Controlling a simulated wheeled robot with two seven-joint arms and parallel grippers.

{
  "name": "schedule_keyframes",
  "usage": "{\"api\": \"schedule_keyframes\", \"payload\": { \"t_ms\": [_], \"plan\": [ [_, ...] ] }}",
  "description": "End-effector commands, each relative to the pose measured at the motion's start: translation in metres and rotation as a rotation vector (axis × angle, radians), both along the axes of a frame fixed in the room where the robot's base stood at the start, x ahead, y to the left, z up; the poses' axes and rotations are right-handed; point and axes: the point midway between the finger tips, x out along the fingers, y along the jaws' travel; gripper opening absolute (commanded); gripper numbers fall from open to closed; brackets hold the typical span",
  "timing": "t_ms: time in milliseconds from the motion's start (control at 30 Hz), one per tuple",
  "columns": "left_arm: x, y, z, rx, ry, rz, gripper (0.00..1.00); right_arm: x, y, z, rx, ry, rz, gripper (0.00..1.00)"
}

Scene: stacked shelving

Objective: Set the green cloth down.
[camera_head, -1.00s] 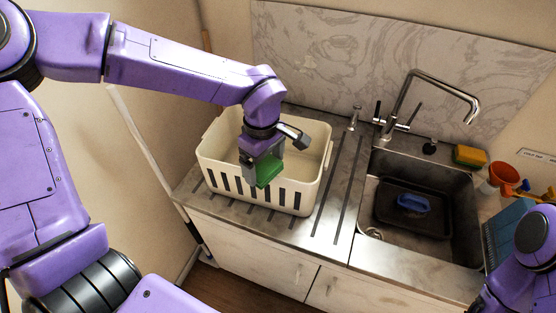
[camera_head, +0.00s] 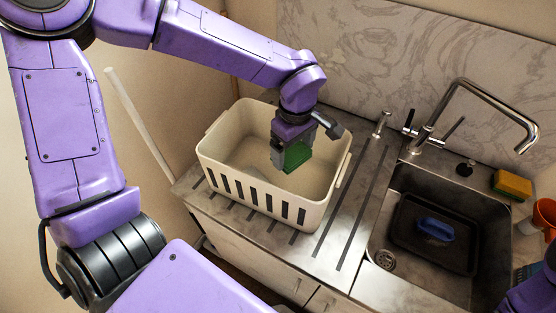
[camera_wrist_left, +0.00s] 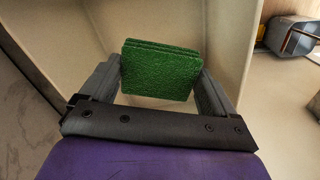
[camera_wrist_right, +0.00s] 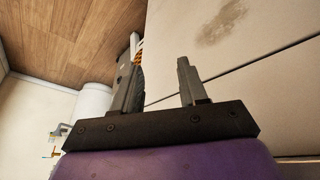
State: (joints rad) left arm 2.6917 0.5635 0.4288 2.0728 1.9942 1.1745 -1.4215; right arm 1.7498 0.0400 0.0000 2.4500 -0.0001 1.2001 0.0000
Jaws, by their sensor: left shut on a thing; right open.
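The green cloth (camera_head: 297,157) is held by my left gripper (camera_head: 284,155) inside the white basket's opening. The left wrist view shows the cloth (camera_wrist_left: 160,70) as a folded square pinched between both fingers of the left gripper (camera_wrist_left: 160,82). The white basket (camera_head: 262,203) with dark side slots stands on the drainboard. Whether the cloth touches the basket floor I cannot tell. In the right wrist view my right gripper (camera_wrist_right: 160,85) is open and empty, in front of pale cabinet fronts. Only part of my right arm shows at the head view's lower right.
The steel sink (camera_head: 470,210) holds a dark tray (camera_head: 418,252) with a blue-handled brush (camera_head: 436,229). A tall faucet (camera_head: 490,96) stands behind. A yellow-green sponge (camera_head: 512,185) and an orange cup (camera_head: 545,214) are at the right. The grooved drainboard (camera_head: 340,235) is bare right of the basket.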

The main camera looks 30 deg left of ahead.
Motion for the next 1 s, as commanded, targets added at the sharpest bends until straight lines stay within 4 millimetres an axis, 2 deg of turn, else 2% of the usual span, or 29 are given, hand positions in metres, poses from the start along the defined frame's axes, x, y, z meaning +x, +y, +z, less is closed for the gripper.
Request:
{"api": "schedule_keyframes", "payload": {
  "t_ms": [33,133,200,267,367,500,800,900,1000],
  "plan": [
    [0.000,0.000,-0.015,0.002,0.000,0.000,0.59,0.000,0.000,-0.013,0.000,0.000,0.000,0.43],
    [0.000,0.001,-0.024,0.002,-0.001,0.001,0.59,0.000,0.000,-0.021,0.000,0.000,0.000,0.43],
    [0.000,0.001,-0.037,0.002,-0.001,0.001,0.59,0.000,0.000,-0.032,0.000,0.000,0.000,0.43],
    [0.000,0.001,-0.041,0.002,-0.001,0.001,0.59,0.000,0.000,-0.035,0.000,0.000,0.000,0.43],
    [-0.001,0.001,-0.050,0.003,0.003,0.001,0.59,0.000,0.000,-0.034,0.000,0.000,0.000,0.43],
    [-0.002,0.001,-0.081,0.005,0.006,0.001,0.59,0.000,0.000,-0.030,0.000,0.000,0.000,0.43],
    [-0.002,0.002,-0.131,0.004,0.004,0.001,0.59,0.000,0.000,-0.026,0.000,0.000,0.000,0.43],
    [-0.001,0.001,-0.140,0.001,0.001,0.001,0.59,0.000,0.000,-0.026,0.000,0.000,0.000,0.43],
    [-0.001,0.001,-0.141,0.000,0.000,0.002,0.59,0.000,0.000,-0.026,0.000,0.000,0.000,0.43]
  ]
}}
